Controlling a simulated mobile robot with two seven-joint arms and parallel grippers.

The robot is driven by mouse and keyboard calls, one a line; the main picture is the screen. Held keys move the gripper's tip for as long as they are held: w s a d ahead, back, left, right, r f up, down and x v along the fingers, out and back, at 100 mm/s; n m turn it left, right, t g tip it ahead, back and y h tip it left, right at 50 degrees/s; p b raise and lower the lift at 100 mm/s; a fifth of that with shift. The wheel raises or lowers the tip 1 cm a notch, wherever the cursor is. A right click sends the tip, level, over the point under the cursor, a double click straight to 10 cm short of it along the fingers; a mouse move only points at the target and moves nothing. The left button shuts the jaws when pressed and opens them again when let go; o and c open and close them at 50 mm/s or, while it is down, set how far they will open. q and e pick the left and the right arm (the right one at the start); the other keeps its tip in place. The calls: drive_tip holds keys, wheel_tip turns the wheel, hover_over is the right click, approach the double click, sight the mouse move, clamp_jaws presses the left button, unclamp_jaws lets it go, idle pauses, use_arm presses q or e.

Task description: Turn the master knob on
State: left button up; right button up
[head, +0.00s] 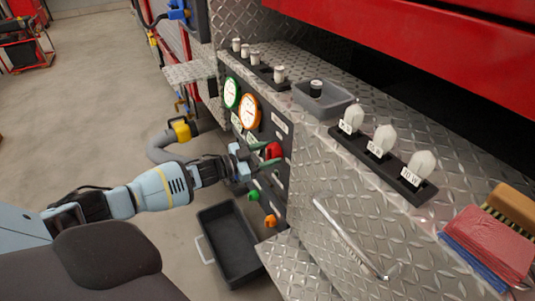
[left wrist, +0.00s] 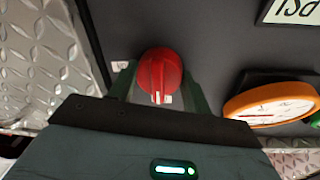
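The red knob (head: 273,150) sits on the dark pump panel (head: 282,190), to the lower right of the two round gauges. It also shows in the left wrist view (left wrist: 160,73), with its raised grip bar pointing down toward the gripper. My left gripper (head: 265,154) is at the panel with its green fingers apart, one on each side of the knob. The fingers look open around the knob; I cannot tell whether they touch it. My right gripper is not in view.
A green-rimmed gauge (head: 231,92) and an orange-rimmed gauge (head: 250,110) sit beside the knob. Green and orange fittings (head: 270,220) are below. A black tray (head: 232,243) stands on the floor.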

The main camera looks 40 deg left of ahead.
use_arm(q)
drive_tip(key=shift+c, duration=0.6)
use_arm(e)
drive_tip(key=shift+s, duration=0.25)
